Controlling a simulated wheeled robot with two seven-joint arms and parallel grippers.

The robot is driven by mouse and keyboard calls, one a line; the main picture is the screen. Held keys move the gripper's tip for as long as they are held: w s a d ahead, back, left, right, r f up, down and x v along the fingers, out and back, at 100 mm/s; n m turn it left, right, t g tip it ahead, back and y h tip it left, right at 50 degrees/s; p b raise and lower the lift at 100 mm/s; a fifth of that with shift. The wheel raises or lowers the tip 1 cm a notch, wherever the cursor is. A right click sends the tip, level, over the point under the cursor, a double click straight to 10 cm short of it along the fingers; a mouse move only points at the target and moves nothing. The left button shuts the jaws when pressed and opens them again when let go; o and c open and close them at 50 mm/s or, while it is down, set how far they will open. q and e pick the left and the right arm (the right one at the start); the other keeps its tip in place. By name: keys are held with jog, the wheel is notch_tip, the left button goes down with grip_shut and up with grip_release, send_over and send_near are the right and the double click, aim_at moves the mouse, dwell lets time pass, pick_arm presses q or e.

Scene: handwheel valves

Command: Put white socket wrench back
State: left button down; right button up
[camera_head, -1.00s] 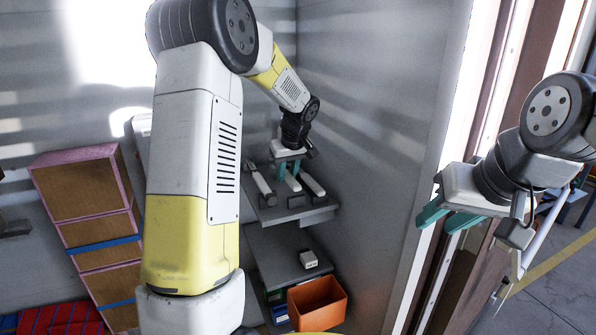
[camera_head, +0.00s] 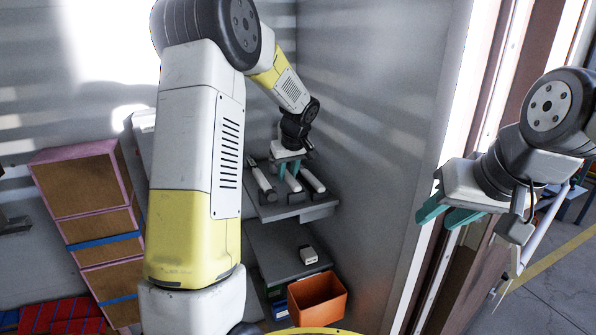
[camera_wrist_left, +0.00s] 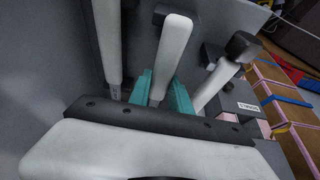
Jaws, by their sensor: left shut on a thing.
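Several white socket wrenches with dark ends are on the upper grey shelf (camera_head: 290,211) in the head view. My left gripper (camera_head: 287,170) points down over that shelf, its teal fingers on the middle white socket wrench (camera_head: 295,184). In the left wrist view, the middle wrench (camera_wrist_left: 173,47) lies between the teal fingers (camera_wrist_left: 160,88), which are shut on it. One wrench (camera_wrist_left: 107,35) is to its left and another (camera_wrist_left: 216,82) to its right. My right gripper (camera_head: 437,217) is empty, its teal fingers apart, near the door frame at the right.
A lower shelf (camera_head: 276,250) holds a small white object (camera_head: 308,256). An orange bin (camera_head: 318,297) stands below. Brown cabinets with pink edges (camera_head: 85,190) are at the left. A grey wall (camera_head: 370,130) rises close to the right of the shelves. A small label (camera_wrist_left: 249,107) shows in the left wrist view.

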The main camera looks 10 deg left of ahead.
pick_arm(q)
jog(key=shift+f, duration=0.35)
jog(key=c, duration=0.6)
grip_release()
jog(key=shift+r, duration=0.1)
jog(key=shift+v, duration=3)
